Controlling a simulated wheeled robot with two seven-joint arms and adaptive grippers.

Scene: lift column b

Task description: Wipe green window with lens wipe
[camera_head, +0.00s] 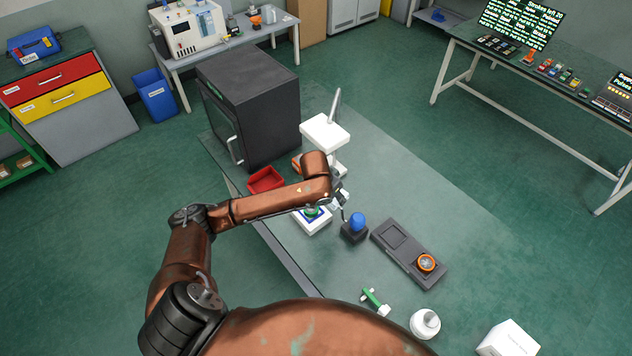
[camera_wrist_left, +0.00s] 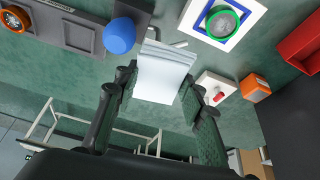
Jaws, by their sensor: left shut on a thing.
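The green window (camera_head: 312,211) is a round lens with a green rim. It lies on a white square holder with a blue border, and also shows in the wrist view (camera_wrist_left: 222,23). My left gripper (camera_head: 340,197) is shut on a white lens wipe (camera_wrist_left: 163,78), a flat folded sheet held between the two fingers. In the wrist view the wipe is beside the green window's holder, apart from the window in the picture. My arm covers part of the holder's surroundings in the head view. My right gripper is in neither view.
A blue ball (camera_head: 357,221) sits on a dark block close to the gripper. A dark two-recess tray (camera_head: 404,262) holds an orange-rimmed disc (camera_head: 426,263). A red bin (camera_head: 266,179), a black cabinet (camera_head: 249,105) and a white stand (camera_head: 325,131) are behind.

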